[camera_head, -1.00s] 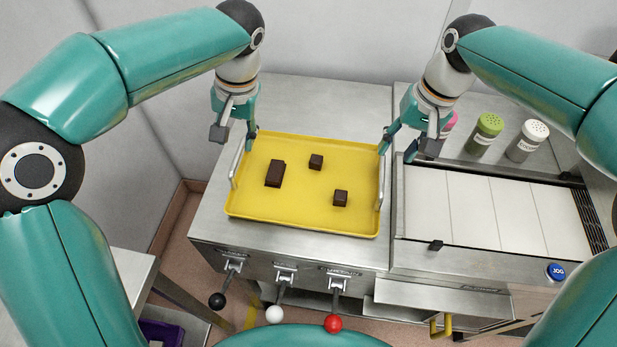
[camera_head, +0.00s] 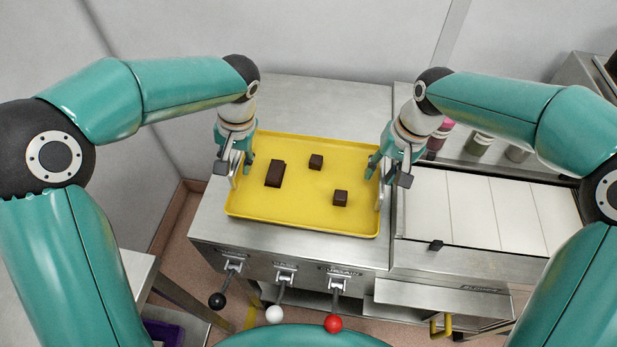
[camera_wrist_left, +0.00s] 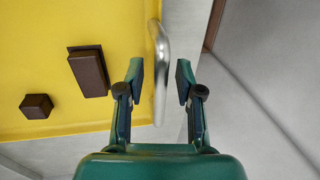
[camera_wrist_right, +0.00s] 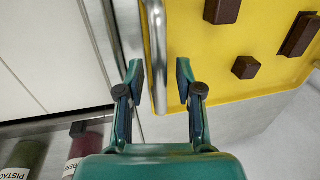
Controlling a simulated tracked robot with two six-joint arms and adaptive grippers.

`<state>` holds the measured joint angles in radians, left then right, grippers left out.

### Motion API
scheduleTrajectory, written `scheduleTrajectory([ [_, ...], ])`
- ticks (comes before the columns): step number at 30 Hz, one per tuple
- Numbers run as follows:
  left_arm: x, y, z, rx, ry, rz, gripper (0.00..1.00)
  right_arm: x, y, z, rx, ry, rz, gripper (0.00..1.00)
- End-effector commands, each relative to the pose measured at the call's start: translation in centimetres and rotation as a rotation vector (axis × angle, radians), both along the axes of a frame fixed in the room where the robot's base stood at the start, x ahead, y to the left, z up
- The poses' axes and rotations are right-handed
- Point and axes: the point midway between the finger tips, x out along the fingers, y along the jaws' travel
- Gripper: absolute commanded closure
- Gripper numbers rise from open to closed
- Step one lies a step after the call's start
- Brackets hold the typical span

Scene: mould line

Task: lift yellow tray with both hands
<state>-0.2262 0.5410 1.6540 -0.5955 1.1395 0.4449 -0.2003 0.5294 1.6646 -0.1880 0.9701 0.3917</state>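The yellow tray (camera_head: 300,213) lies flat on the steel counter with several dark brown chocolate pieces on it. It has a metal bar handle at each short side. My left gripper (camera_head: 236,172) is open at the tray's left handle. In the left wrist view the handle (camera_wrist_left: 160,75) runs between the spread fingers of the left gripper (camera_wrist_left: 162,82), untouched. My right gripper (camera_head: 388,175) is open at the right handle. In the right wrist view that handle (camera_wrist_right: 157,60) lies between the fingers of the right gripper (camera_wrist_right: 160,82), closer to the left finger.
A conveyor (camera_head: 490,213) with pale panels stands right of the tray. Shaker jars (camera_head: 477,144) stand behind it, partly hidden by my right arm. Levers with black, white and red (camera_head: 333,324) knobs hang at the counter's front. The counter behind the tray is clear.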

Motion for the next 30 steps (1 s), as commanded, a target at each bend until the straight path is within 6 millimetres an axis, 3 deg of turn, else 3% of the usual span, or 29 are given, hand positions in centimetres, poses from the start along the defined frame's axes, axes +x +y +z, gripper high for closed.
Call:
scheduleTrajectory([
  [1, 0.0, 0.0, 0.0, 0.000, 0.000, 0.000, 0.78, 0.0, 0.0, 0.0, 0.000, 0.000, 0.000, 0.78],
  [5, 0.0, 0.0, 0.0, 0.000, 0.000, 0.000, 0.99, 0.0, 0.0, 0.0, 0.000, 0.000, 0.000, 0.99],
  [6, 0.0, 0.0, 0.0, 0.000, 0.000, 0.001, 1.00, 0.0, 0.0, 0.0, 0.000, 0.000, 0.000, 1.00],
  [22, 0.0, 0.1, 0.3, 0.000, -0.002, 0.002, 1.00, 0.0, 0.1, 0.3, 0.001, -0.001, 0.001, 1.00],
  [30, 0.0, 0.1, 2.1, 0.000, -0.001, 0.002, 1.00, 0.0, 0.1, 2.1, 0.001, -0.001, 0.001, 1.00],
])
